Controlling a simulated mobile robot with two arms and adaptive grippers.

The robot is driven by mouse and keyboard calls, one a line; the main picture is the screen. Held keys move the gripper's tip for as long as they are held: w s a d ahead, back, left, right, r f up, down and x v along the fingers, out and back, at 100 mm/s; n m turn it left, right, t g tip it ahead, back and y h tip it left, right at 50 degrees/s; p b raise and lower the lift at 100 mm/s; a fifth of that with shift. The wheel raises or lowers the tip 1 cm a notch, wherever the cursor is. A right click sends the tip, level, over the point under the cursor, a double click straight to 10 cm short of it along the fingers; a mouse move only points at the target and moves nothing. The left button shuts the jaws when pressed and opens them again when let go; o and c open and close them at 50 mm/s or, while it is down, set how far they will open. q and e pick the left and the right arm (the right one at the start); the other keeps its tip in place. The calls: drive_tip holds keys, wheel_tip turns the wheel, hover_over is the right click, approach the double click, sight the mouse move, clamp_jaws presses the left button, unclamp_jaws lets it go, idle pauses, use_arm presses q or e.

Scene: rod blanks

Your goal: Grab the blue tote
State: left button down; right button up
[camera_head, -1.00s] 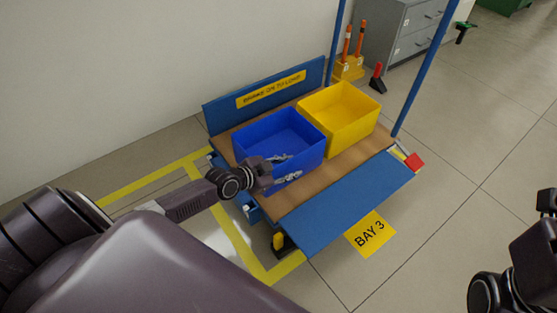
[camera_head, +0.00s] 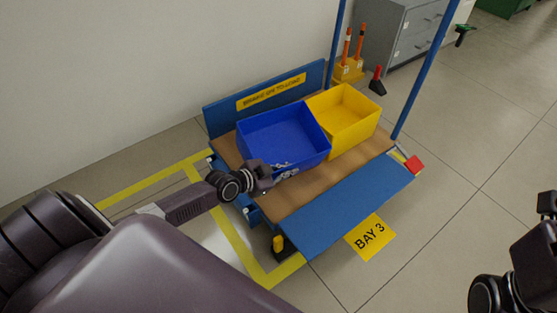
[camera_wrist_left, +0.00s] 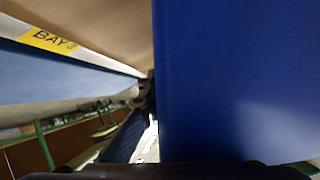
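The blue tote (camera_head: 265,128) is an open box at the left of the cart deck, beside the yellow tote. It looks slightly raised, and its right side overlaps the yellow tote's edge in the head view. My left gripper (camera_head: 284,168) is at its near wall, with the fingers close together about the rim, and appears shut on that wall. In the left wrist view the tote's blue wall (camera_wrist_left: 230,85) fills the right side, with a dark finger (camera_wrist_left: 140,115) close against it. Only links of my right arm show at the right edge; its gripper is out of view.
The yellow tote (camera_head: 345,112) stands on the brown cart deck (camera_head: 312,190). A blue back board and two blue posts rise from the cart. A blue flap (camera_head: 345,215) is at the front, near the BAY 3 floor sign (camera_head: 369,238). The floor at right is clear.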

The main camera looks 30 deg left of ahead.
use_arm(q)
drive_tip(key=shift+w+r, duration=0.2)
drive_tip(key=shift+r, duration=0.1)
drive_tip(key=shift+r, duration=0.1)
